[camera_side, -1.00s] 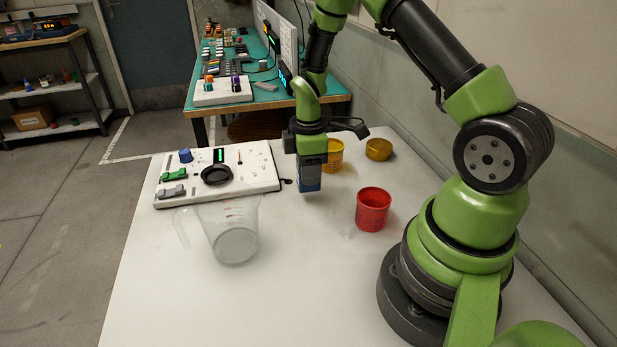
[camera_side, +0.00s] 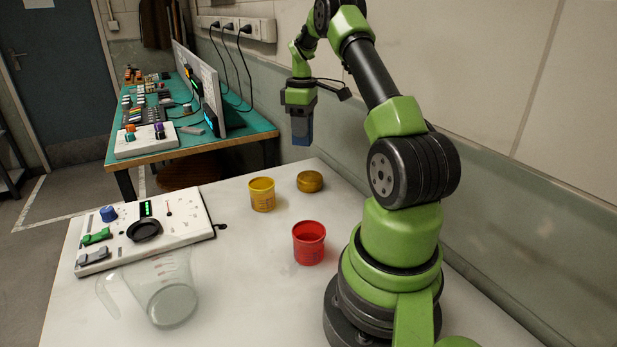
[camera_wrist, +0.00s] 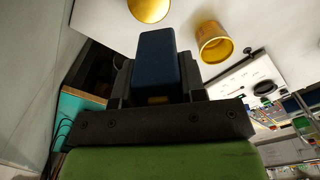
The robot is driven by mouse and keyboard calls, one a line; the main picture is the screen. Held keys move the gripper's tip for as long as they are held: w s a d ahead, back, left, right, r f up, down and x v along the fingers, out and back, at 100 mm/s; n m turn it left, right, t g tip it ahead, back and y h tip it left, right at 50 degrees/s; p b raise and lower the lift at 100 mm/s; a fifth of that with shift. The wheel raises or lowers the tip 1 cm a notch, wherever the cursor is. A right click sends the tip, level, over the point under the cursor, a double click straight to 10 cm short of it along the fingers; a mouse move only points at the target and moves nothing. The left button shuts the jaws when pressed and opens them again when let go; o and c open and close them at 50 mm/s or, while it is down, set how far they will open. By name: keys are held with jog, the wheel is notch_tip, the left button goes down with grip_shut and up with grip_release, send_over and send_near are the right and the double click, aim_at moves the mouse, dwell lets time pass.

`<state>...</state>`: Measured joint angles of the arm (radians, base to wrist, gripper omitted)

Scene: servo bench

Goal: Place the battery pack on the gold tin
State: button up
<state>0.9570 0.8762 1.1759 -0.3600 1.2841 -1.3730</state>
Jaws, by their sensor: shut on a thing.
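The battery pack (camera_side: 302,130) is a dark blue block hanging upright below my gripper (camera_side: 301,110). In the wrist view the blue battery pack (camera_wrist: 158,62) sits between the fingers of my gripper (camera_wrist: 158,88), which is shut on it. The gold tin (camera_side: 310,182) is a low round tin at the back of the white table. Its top looks bare. In the wrist view the gold tin (camera_wrist: 150,8) is cut off at the top edge. The battery pack is raised well above the table and apart from the tin.
A yellow cup (camera_side: 262,194) stands left of the tin, and a red cup (camera_side: 308,243) in front. A clear jug (camera_side: 170,295) and a white control panel (camera_side: 180,225) are at left. A teal bench (camera_side: 172,148) stands behind. A wall runs along the right.

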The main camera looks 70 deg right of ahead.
aim_at(310, 142)
jog(key=shift+s+d+f+m, duration=0.3)
jog(key=shift+s+d+f, duration=0.15)
jog(key=shift+s+d, duration=0.3)
notch_tip(310, 142, down, 4)
jog(key=shift+d+f, duration=0.1)
jog(key=shift+f, duration=0.1)
jog(key=shift+w+f, duration=0.1)
jog(key=shift+f, duration=2.05)
jog(key=shift+f, duration=0.15)
jog(key=o, duration=1)
